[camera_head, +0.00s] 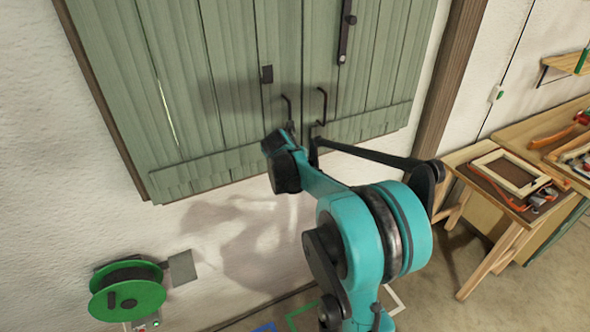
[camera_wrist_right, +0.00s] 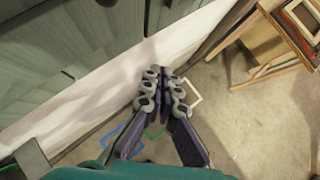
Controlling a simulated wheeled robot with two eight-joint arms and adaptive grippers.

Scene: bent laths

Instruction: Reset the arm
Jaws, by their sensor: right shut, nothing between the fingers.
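My right arm (camera_head: 350,235) is teal and dark grey and rises from the bottom of the head view, folded in front of the green shutters (camera_head: 220,90). I cannot make out its fingers in the head view. In the right wrist view my right gripper (camera_wrist_right: 165,78) points away from the camera, its fingertips together with nothing between them. It hangs in free space above the floor, beside the white wall. My left arm and gripper are not in view.
The closed shutters carry two dark handles (camera_head: 322,106) close to the arm. A green reel (camera_head: 127,290) hangs on the wall at lower left. A wooden bench (camera_head: 490,215) with a frame (camera_head: 508,172) stands at right. Coloured outlines mark the floor; the floor (camera_head: 470,305) between arm and bench is clear.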

